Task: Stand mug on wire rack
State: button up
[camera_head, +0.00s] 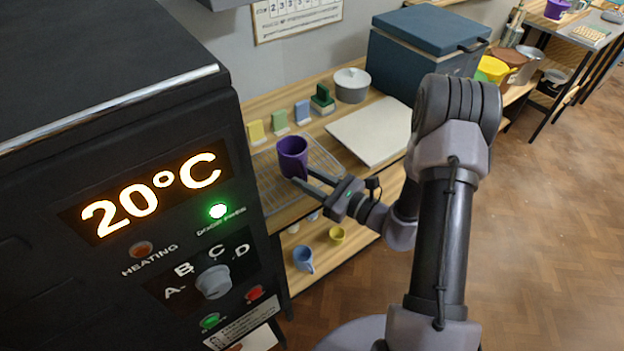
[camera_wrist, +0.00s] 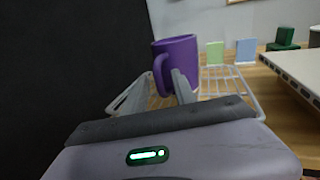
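The purple mug (camera_head: 292,155) is upright over the left part of the wire rack (camera_head: 326,162) and appears to stand on it; its base is partly hidden. My gripper (camera_head: 301,175) reaches in from the right at the mug's near side. Its two fingers are apart, with a visible gap between them. In the wrist view the mug (camera_wrist: 180,62) is just beyond the fingertips, its handle toward the left and in line with the gap. The right finger overlaps the mug's lower body in that view. The wire rack (camera_wrist: 228,80) spreads behind and to the right.
A black kiln (camera_head: 120,150) rises close on the left. Yellow, green and blue upright blocks (camera_head: 279,120) stand behind the rack. A blue mug (camera_head: 303,260) sits on the lower shelf.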

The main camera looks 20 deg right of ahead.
jog(key=p+v, duration=0.2)
jog(key=v, duration=1)
jog(key=s+a+r+n+g, duration=0.5)
jog(key=a+r+n+g, duration=0.1)
jog(key=a+n+g, duration=0.15)
jog(key=s+a+r+n+g, duration=0.6)
jog(key=a+n, duration=0.2)
jog(key=n, duration=0.1)
jog(key=s+d+r+n+t+h, duration=0.2)
jog(key=s+r+n+t+h, duration=0.2)
jog(key=r+n+h, duration=0.3)
jog(key=shift+d+r+t+h, duration=0.4)
jog(key=shift+r+h, duration=0.25)
jog(key=shift+h, duration=0.25)
jog(key=shift+s+a+n, duration=0.1)
jog(key=shift+n, duration=0.15)
